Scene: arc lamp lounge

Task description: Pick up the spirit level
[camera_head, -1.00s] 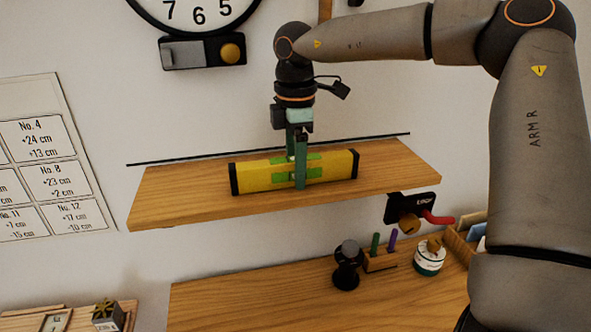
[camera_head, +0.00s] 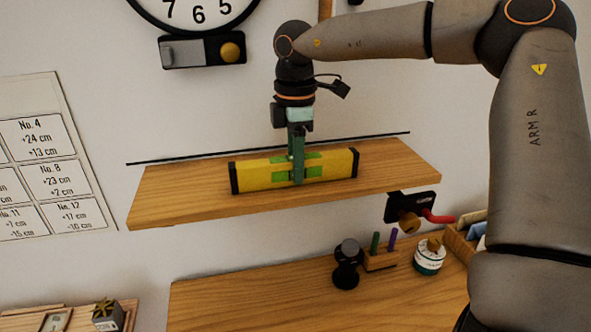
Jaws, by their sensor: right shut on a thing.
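The spirit level (camera_head: 266,173) is a long yellow bar with black end caps and green patches in its middle. It lies along the wooden wall shelf (camera_head: 180,196). My right gripper (camera_head: 298,172) comes down from above and is shut on the level at its middle, one green finger showing across the front face. The far finger is mostly hidden behind the near one and the level. The level appears to rest on the shelf. My left gripper is not in view.
A clock with a grey box (camera_head: 203,51) hangs above left. A dark device with a red handle (camera_head: 411,209) is below the shelf's right end.

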